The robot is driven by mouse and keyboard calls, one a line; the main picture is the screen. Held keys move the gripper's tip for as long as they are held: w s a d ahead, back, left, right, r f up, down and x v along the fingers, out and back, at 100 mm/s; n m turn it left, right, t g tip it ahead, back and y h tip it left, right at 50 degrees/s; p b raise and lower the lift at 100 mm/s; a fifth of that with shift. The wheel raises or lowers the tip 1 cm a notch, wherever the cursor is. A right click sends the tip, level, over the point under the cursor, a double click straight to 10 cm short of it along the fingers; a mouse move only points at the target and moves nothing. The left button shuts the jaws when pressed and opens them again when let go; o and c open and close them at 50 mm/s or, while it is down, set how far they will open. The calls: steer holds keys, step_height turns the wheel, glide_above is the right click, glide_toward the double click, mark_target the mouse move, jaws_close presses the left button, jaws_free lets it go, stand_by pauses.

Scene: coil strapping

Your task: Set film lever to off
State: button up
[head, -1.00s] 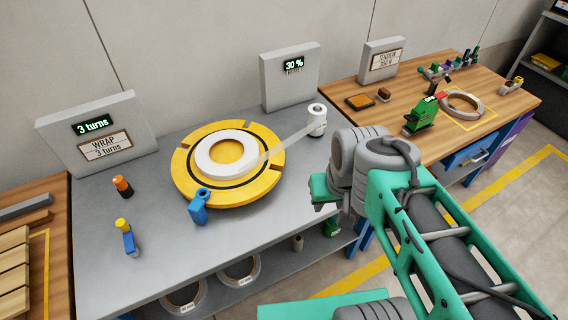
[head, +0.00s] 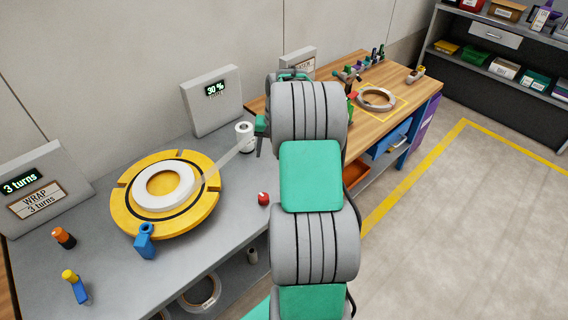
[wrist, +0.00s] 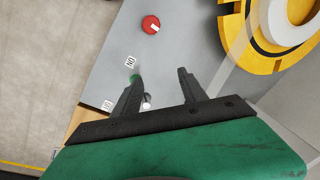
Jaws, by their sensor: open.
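In the wrist view my gripper (wrist: 160,72) is open, its two dark fingers apart over the grey bench top. An ON label (wrist: 130,62) lies just beyond the left fingertip, and a second label (wrist: 107,105), too small to read, lies left of that finger. A green spot (wrist: 134,78) shows at the left fingertip. A small pale round knob (wrist: 147,103) shows between the fingers, near the left one; it may be part of the film lever. The lever's body and setting are hidden. In the head view my arm covers most of the gripper.
A red knob (head: 263,198) stands on the bench front. The yellow turntable (head: 125,212) carries a white coil (head: 150,200), with film running to the white roll (head: 244,132). A blue clamp (head: 145,240) stands at the turntable's edge. A wooden bench (head: 400,82) adjoins.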

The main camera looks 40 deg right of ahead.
steer(key=s+d+f+m, duration=0.2)
steer(key=d+f, duration=0.3)
steer(key=d, duration=0.3)
steer(key=f, duration=0.2)
steer(key=w+a+f+p, duration=0.1)
steer(key=f, duration=0.4)
steer(key=shift+w+a+f+p, duration=0.3)
steer(key=shift+w+a+p, duration=0.05)
steer(key=shift+p, duration=0.05)
steer(key=shift+c, duration=0.2)
jaws_close()
